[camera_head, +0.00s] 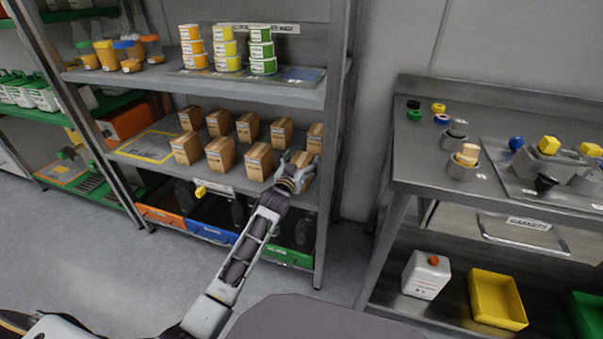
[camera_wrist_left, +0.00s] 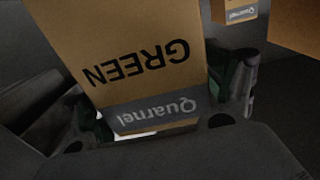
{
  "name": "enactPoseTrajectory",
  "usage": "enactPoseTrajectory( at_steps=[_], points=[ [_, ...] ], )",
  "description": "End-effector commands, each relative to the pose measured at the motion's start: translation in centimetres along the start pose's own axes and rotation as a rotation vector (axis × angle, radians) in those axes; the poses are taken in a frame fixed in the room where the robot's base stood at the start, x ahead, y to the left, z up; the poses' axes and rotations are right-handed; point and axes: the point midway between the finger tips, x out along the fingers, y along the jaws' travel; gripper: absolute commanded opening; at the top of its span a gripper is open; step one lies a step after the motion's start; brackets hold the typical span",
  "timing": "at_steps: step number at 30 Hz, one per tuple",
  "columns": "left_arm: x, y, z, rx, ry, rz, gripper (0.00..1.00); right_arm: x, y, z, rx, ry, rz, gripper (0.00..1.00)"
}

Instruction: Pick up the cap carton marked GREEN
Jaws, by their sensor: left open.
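The cap carton marked GREEN (camera_wrist_left: 140,60) is a brown cardboard box with a grey Quarnel band, its lettering upside down in the left wrist view. In the head view it is the rightmost front-row carton (camera_head: 302,158) on the middle shelf, partly hidden by my left gripper (camera_head: 294,173). The left gripper is open, with one finger on either side of the carton, as its fingers (camera_wrist_left: 160,98) show in the left wrist view. I cannot tell whether the pads touch it. My right gripper is not in view.
Similar cartons stand to the left (camera_head: 259,161) and behind (camera_head: 315,138). A rack upright (camera_head: 334,140) is close on the right. The upper shelf (camera_head: 250,92) holds stacked tubs above. Blue (camera_head: 212,222) and orange bins sit below. A metal bench (camera_head: 430,165) stands to the right.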

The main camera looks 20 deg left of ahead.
Motion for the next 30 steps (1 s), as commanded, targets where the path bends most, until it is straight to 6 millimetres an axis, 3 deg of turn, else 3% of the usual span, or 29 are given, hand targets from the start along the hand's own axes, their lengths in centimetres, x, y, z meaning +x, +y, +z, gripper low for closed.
enactPoseTrajectory(
  at_steps=[7,19,30],
  points=[
    [-0.02,-0.01,0.02,0.0,0.0,0.0,0.84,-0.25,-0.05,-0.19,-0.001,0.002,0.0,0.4],
    [-0.03,0.0,0.03,0.0,0.0,0.0,0.35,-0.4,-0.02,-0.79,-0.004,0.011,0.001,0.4],
    [-0.02,0.0,-0.11,0.0,0.001,0.0,0.35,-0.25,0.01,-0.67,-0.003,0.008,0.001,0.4]
  ],
)
